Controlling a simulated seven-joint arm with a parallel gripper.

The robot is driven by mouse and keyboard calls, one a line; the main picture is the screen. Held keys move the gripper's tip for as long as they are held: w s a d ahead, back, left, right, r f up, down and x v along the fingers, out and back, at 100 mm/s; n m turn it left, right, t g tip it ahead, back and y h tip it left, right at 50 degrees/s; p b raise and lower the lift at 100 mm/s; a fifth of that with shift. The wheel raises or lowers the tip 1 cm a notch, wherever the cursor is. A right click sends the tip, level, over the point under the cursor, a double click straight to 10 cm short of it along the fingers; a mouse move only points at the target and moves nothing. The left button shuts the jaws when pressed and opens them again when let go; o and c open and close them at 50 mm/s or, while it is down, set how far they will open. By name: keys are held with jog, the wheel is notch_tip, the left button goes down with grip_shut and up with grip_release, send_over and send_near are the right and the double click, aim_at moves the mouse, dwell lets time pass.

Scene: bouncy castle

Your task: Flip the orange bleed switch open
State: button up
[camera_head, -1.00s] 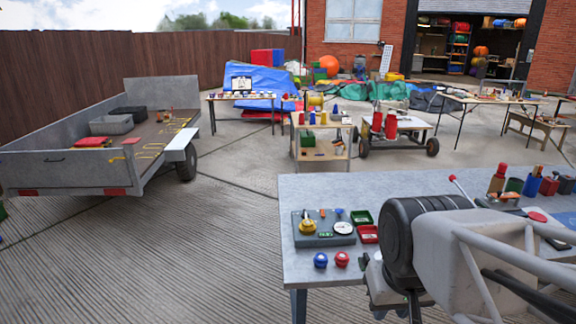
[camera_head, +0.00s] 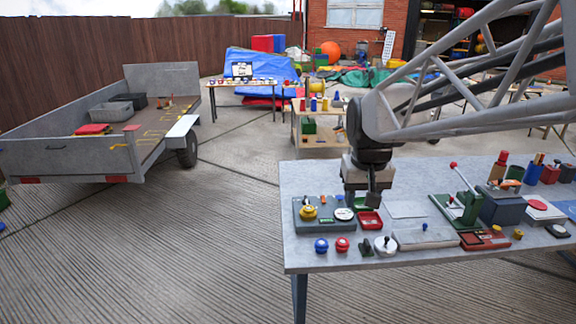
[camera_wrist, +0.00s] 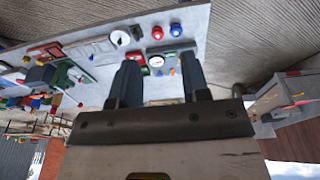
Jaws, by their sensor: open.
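The grey panel (camera_head: 325,226) lies on the metal table at its left end. It carries a yellow knob (camera_head: 308,212) and a white round gauge (camera_head: 344,214). A small orange piece, likely the bleed switch, stands at the panel's back edge (camera_head: 322,200); its position is too small to read. My gripper (camera_head: 362,198) is open and empty, pointing down above the table by the panel's right end, apart from the panel. In the wrist view the panel and its gauge (camera_wrist: 157,61) show between the spread fingers (camera_wrist: 160,78).
A red tray (camera_head: 370,221) sits right of the panel, with a green tray (camera_head: 363,203) partly hidden behind my gripper. Blue (camera_head: 321,245) and red (camera_head: 342,244) knobs stand in front. A green lever device (camera_head: 460,208) and several boxes fill the table's right side.

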jog(key=w+f, duration=0.2)
jog(key=w, duration=1.1)
jog(key=g, duration=0.2)
send_over(324, 201)
notch_tip(324, 201, down, 23)
jog(key=shift+s+r, duration=0.1)
jog(key=shift+f, duration=0.2)
jog(key=shift+f, duration=3.75)
